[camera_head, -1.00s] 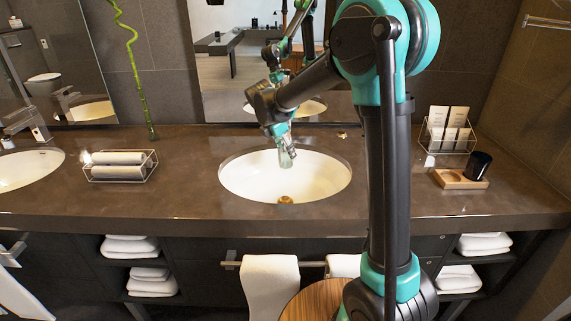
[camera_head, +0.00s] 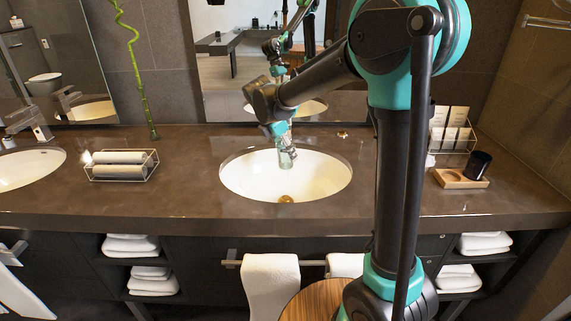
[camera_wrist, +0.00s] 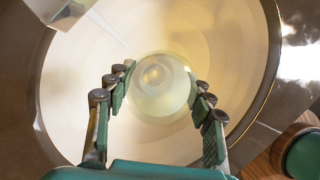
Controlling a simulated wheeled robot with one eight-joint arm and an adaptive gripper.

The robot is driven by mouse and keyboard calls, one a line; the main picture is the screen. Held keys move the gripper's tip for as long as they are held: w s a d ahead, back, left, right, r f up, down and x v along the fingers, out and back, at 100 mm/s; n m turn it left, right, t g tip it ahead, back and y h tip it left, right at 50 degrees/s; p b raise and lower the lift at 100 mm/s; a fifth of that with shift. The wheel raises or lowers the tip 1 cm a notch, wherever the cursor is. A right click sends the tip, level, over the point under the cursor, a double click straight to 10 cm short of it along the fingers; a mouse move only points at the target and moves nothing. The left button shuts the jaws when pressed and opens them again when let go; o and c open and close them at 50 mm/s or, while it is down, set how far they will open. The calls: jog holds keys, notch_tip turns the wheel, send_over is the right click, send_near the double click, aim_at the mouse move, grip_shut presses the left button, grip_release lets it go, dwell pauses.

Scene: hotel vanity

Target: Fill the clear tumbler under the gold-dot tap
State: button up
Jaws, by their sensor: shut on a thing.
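My gripper (camera_head: 281,143) is over the right-hand white basin (camera_head: 245,178). It is shut on the clear tumbler (camera_head: 286,159), which hangs low inside the basin's outline. In the wrist view the tumbler (camera_wrist: 160,103) sits between the two green-padded fingers (camera_wrist: 160,100), seen from above, with the pale basin behind it. A pale, blocky tap end (camera_wrist: 62,8) shows at the top left of the wrist view, apart from the tumbler. A faint thin streak lies near it; I cannot tell if it is water. No gold dot on the tap can be made out.
A gold drain (camera_head: 286,198) lies in the basin. A small gold piece (camera_head: 342,134) sits on the counter (camera_head: 200,208) behind it. To the right are a wooden tray (camera_head: 456,180) with a black cup (camera_head: 478,165) and a wire rack (camera_head: 459,143). Rolled towels (camera_head: 119,164) are left.

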notch_tip(320, 180, up, 7)
jog(key=s, duration=0.2)
jog(key=shift+f, duration=0.2)
dwell(0.4)
